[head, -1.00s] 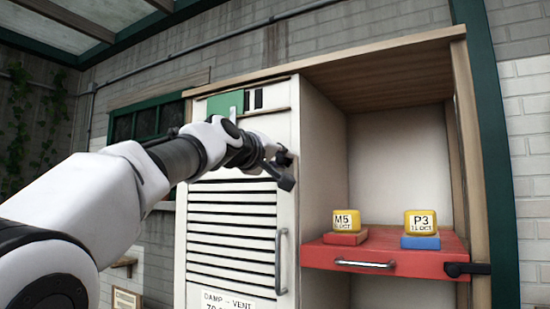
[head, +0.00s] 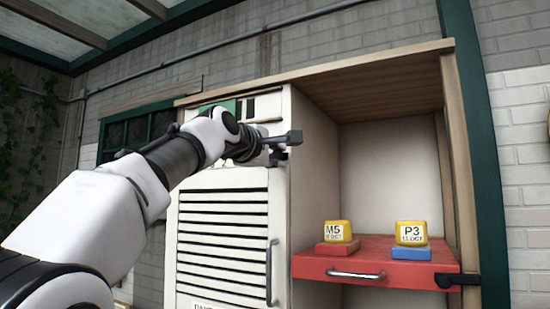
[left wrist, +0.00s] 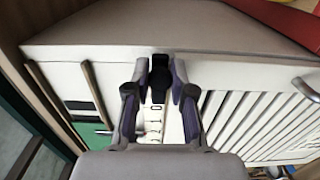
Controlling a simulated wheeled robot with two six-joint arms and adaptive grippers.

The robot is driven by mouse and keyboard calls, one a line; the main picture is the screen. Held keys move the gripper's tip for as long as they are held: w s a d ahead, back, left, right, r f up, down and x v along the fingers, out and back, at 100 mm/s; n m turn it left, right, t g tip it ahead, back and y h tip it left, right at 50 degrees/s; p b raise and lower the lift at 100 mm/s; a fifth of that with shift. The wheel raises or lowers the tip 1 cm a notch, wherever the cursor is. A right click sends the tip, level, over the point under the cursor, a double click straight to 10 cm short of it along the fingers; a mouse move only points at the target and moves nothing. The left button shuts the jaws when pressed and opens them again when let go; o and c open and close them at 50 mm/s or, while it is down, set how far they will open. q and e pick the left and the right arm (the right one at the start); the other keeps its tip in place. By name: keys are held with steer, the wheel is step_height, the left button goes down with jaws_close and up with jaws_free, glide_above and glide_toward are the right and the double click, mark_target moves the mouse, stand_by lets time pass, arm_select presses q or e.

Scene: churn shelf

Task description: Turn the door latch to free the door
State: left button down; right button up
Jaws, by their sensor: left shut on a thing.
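The white louvred door (head: 172,240) fills the lower middle of the head view, below my left arm, with its slats also in the left wrist view (left wrist: 265,125). The door latch (left wrist: 160,72) is a black piece near the door's edge, between the fingers of my left gripper (left wrist: 158,92). The gripper is shut on it. In the head view my left gripper (head: 272,147) is at the door's upper right corner, and its wrist hides most of the latch there. My right gripper is not in view.
A grey bar handle (head: 270,272) is lower on the door. Right of it is an open bay with a red drawer shelf (head: 385,268). A yellow M5 block (head: 338,231) and a yellow P3 block (head: 411,233) stand on it. A black catch (head: 455,281) sits at the shelf's right.

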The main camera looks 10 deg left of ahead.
arm_select(q)
steer(key=shift+r, duration=0.1)
stand_by(0.3)
steer(key=c, duration=1)
jaws_free()
steer(key=shift+w+d, duration=0.15)
steer(key=shift+d, duration=0.05)
steer(key=shift+v, duration=3.6)
